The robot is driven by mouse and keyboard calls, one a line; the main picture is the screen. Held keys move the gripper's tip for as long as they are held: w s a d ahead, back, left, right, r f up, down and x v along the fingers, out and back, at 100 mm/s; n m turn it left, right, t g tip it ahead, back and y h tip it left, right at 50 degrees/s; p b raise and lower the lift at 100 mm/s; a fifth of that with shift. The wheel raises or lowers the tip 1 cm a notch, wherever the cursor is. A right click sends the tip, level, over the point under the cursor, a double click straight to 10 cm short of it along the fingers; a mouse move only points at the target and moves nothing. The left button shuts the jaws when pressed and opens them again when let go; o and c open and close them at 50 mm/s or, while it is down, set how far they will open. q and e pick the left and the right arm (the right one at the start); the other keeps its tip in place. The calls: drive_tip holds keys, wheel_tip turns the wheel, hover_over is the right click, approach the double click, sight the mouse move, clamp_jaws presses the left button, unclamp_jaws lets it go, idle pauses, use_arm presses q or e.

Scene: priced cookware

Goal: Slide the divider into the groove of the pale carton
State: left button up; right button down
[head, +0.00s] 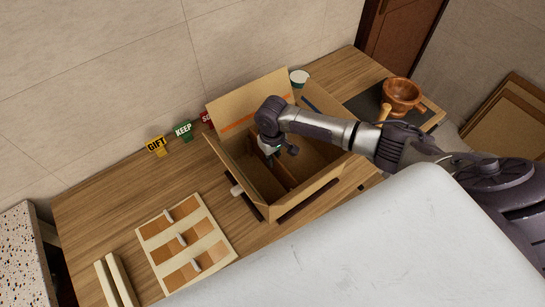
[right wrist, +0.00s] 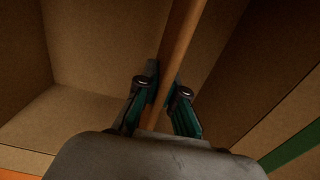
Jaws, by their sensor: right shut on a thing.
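The pale carton (head: 262,206) stands open on the wooden table with its flaps spread. My right gripper (head: 270,157) reaches down into the carton from the right. It is shut on the divider (head: 285,172), a thin brown board that runs lengthwise inside the carton. In the right wrist view the divider (right wrist: 183,40) passes between the two fingers (right wrist: 164,95), with carton walls on both sides. The groove is hidden, so I cannot tell whether the divider sits in it. My left gripper is not in view.
A board with tan panels and pale handles (head: 150,230) lies left of the carton. Signs marked GIFT (head: 157,146) and KEEP (head: 184,131) stand behind. A white cup (head: 299,78) is behind the carton, and a wooden bowl (head: 402,93) is at the right.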

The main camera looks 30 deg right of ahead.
drive_tip(key=shift+f+b, duration=0.6)
drive_tip(key=shift+f, duration=0.7)
drive_tip(key=c, duration=0.6)
unclamp_jaws()
drive_tip(key=shift+r, duration=0.15)
wheel_tip(320, 180, up, 12)
drive_tip(key=shift+f, duration=0.1)
idle(1.0)
